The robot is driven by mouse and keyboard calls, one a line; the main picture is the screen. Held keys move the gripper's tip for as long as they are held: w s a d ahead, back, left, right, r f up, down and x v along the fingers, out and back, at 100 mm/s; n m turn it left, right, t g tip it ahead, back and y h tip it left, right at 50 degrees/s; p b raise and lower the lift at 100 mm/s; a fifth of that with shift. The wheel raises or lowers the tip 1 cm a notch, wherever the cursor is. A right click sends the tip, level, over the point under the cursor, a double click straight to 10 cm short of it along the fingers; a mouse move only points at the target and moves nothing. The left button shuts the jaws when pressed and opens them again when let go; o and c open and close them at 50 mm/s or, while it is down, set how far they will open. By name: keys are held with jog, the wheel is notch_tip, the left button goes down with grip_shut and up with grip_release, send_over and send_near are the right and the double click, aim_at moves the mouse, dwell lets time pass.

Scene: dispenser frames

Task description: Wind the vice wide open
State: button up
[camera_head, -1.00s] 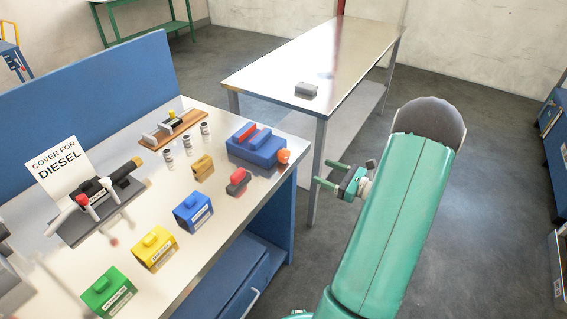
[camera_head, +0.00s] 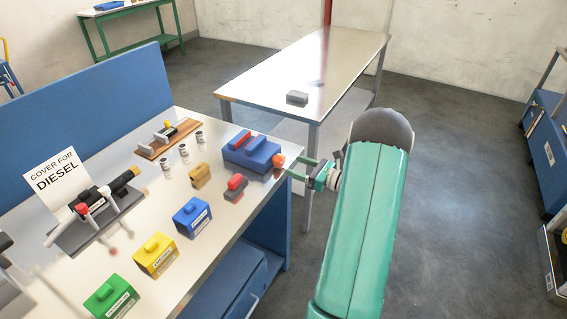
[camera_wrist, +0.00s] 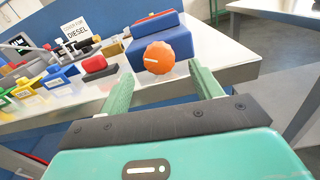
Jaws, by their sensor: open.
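The vice (camera_head: 250,152) is a blue block with a red part on top, near the right end of the steel workbench. Its orange round knob (camera_head: 278,160) faces right, past the bench edge. In the wrist view the knob (camera_wrist: 159,58) carries a white line and lies ahead, beyond my fingertips and between their lines. My gripper (camera_head: 297,169) is open and empty, with green fingers pointing at the knob. In the wrist view the two fingers of my gripper (camera_wrist: 160,74) stand apart either side of the knob; I cannot tell if either touches it.
A red and grey block (camera_head: 235,186) and a tan block (camera_head: 200,175) lie near the vice. Blue, yellow and green boxes (camera_head: 192,217) line the bench front. A steel table (camera_head: 300,65) with a grey block stands behind. Open floor (camera_head: 440,200) lies right.

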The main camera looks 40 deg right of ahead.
aim_at(283, 162)
jog(key=x, duration=0.5)
jog(key=shift+w+a, duration=0.2)
jog(key=shift+w, duration=0.1)
jog(key=c, duration=1)
